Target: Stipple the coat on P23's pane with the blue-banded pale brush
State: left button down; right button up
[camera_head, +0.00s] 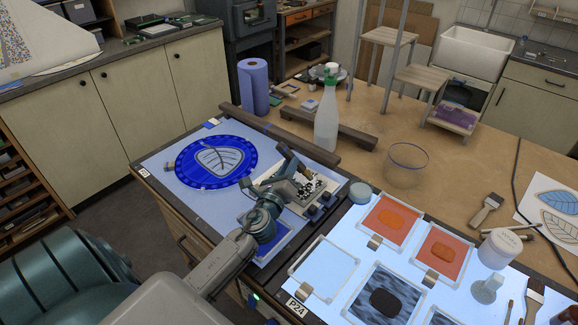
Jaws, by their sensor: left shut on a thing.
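A blue oval pane (186,170) with a pale leaf shape lies left of the gripper. A framed blue pane (277,248) lies nearer to me, partly covered by my left arm. A small label (144,172) sits at the table's left corner, its text too small to read surely. My right gripper is not in view.
A spray bottle (327,125), a blue roll (254,88) and wooden bars stand behind the gripper. A clear jar (405,166) is to the right. Framed orange panes (390,222) and dark ones (369,305) lie on the right light table. A flat brush (487,209) lies farther right.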

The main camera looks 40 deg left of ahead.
aim_at(289, 153)
pick_arm(q)
jog(key=shift+w+r, duration=0.1)
jog(key=shift+r, duration=0.05)
jog(key=shift+s+r, duration=0.2)
jog(key=shift+r, duration=0.25)
notch_tip(289, 153, up, 3)
jog(key=p, duration=0.3)
jog(key=shift+w+r+p, duration=0.1)
jog(key=shift+p, duration=0.2)
jog(key=shift+r, duration=0.35)
jog(key=shift+f, duration=0.15)
